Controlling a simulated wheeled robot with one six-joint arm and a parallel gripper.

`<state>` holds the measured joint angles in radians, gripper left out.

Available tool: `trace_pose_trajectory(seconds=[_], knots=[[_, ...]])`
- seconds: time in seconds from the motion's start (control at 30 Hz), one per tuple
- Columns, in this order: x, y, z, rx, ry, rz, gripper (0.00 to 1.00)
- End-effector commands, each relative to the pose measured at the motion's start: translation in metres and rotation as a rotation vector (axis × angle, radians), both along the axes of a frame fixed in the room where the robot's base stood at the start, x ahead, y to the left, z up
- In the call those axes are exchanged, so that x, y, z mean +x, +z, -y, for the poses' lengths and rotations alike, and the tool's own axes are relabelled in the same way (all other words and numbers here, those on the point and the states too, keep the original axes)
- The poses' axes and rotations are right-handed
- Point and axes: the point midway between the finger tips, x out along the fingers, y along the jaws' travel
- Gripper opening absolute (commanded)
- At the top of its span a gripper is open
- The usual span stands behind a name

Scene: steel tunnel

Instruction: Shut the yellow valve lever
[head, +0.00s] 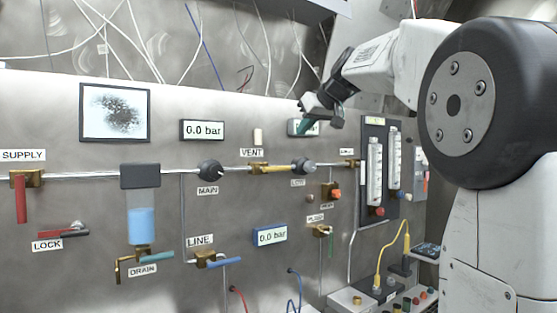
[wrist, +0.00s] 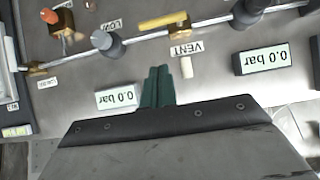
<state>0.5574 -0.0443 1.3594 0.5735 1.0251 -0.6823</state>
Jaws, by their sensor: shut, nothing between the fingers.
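The yellow valve lever (head: 275,169) sits on the brass VENT valve (head: 257,168) on the wall pipe. It lies along the pipe and points right. In the wrist view, which is upside down, the yellow lever (wrist: 163,20) shows at the top, beyond the fingertips. My gripper (head: 306,128) is above and to the right of the lever in the head view, in front of a small gauge. Its teal fingers (wrist: 158,82) are together and empty, apart from the lever. The gripper hides part of that gauge.
A black knob (head: 210,170) marked MAIN and a grey knob (head: 303,167) flank the lever. A white peg (head: 258,136) stands out above VENT. A gauge (head: 202,131) reads 0.0 bar.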

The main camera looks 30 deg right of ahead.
Motion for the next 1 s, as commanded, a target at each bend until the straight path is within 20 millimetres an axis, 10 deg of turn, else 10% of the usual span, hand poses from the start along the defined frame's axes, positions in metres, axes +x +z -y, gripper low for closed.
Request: trace_pose_trajectory(seconds=[0.47, 1.0], knots=[[0.007, 0.0, 0.003, -0.004, 0.001, 0.009, 0.0], [0.088, -0.06, 0.0, -0.003, 0.0, 0.007, 0.0]])
